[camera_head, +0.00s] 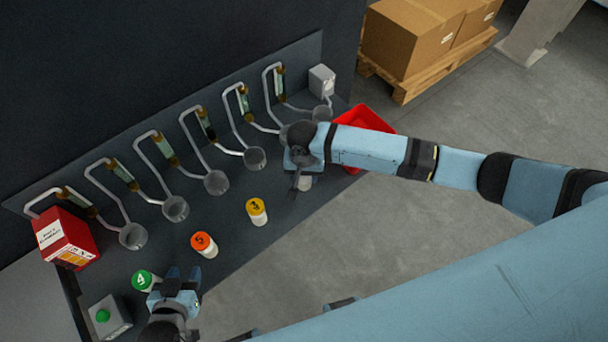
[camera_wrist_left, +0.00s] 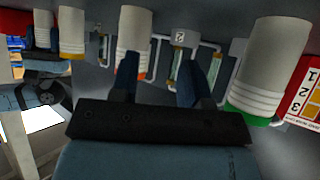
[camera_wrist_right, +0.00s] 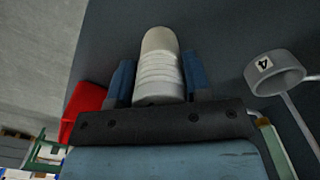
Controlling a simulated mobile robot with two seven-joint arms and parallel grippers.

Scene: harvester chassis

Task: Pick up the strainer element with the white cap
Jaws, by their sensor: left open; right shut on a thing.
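My right gripper (camera_wrist_right: 158,82) is shut on a white ribbed strainer element (camera_wrist_right: 160,55), between its two blue fingers. In the head view this element (camera_head: 305,184) shows below the dark wrist, at the right end of the row. Its cap is not clearly visible. My left gripper (camera_head: 184,275) is open and empty, beside the green-capped element (camera_head: 144,281) marked 4. The orange-capped element (camera_head: 204,244), marked 5, and the yellow-capped element (camera_head: 257,211), marked 3, stand apart from both grippers. In the left wrist view the green-banded element (camera_wrist_left: 265,70) is right of the open fingers.
Several grey ring cups (camera_head: 216,182) with bent pipes line the back of the dark bench. A red box (camera_head: 66,240) and a green button box (camera_head: 104,316) are at left. A red bin (camera_head: 362,119) lies behind my right arm. Cartons (camera_head: 410,38) stand beyond.

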